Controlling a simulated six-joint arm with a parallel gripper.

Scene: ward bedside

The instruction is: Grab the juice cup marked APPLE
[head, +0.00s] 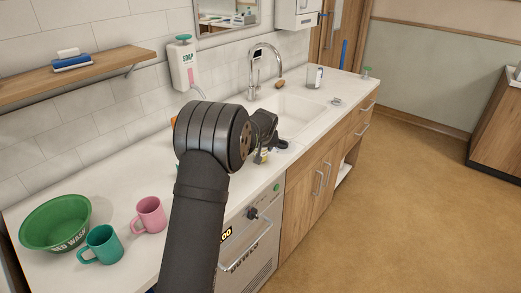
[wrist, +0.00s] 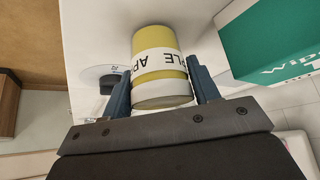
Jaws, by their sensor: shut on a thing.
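The juice cup (wrist: 160,66) is yellow with a white band. The band's lettering is upside down in the wrist view and reads as part of APPLE. My gripper (wrist: 158,80) has one blue finger on each side of the cup and is shut on it. In the head view my gripper (head: 265,147) is over the counter near the sink's front edge. There my own arm and gripper hide most of the cup.
A green and white wipes box (wrist: 275,45) is close on the right in the wrist view. A sink (head: 298,112) with a tap lies beyond my gripper. A pink mug (head: 151,214), teal mug (head: 103,245) and green bowl (head: 55,222) stand on the counter (head: 118,195) at left.

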